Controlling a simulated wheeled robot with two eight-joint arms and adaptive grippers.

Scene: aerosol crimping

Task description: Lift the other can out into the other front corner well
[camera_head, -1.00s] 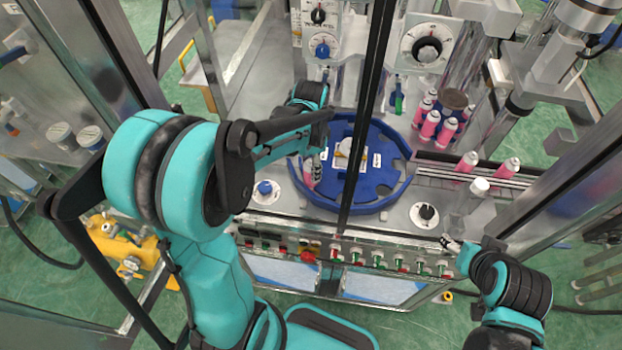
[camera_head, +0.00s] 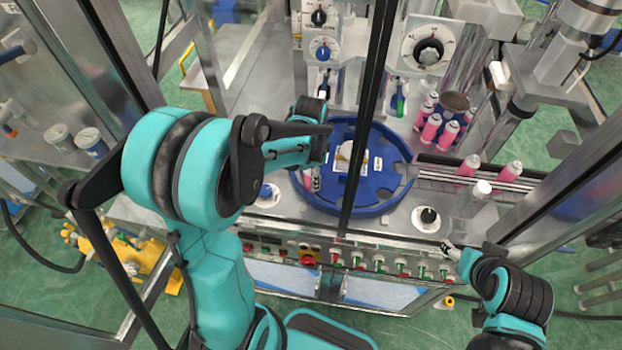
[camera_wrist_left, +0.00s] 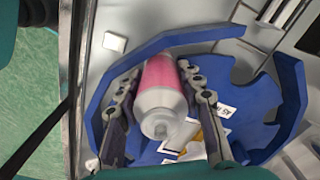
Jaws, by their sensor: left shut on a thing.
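A pink can (camera_wrist_left: 160,75) with a grey-white top is between the two fingers of my left gripper (camera_wrist_left: 160,88), which is shut on it, in the left wrist view. In the head view my left gripper (camera_head: 309,173) is at the left side of the blue round carrier (camera_head: 398,190), and the can is mostly hidden there. The carrier also shows in the left wrist view (camera_wrist_left: 292,90), with notched wells around its rim. I cannot tell whether the can's base is clear of its well. My right gripper (camera_head: 447,249) is low at the right, too small to judge.
Several pink cans (camera_head: 437,122) stand behind the carrier at the right, and others are by the rails (camera_head: 480,174). A dark frame post (camera_head: 367,105) crosses in front of the carrier. The control panel with knobs (camera_head: 350,262) runs along the front edge.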

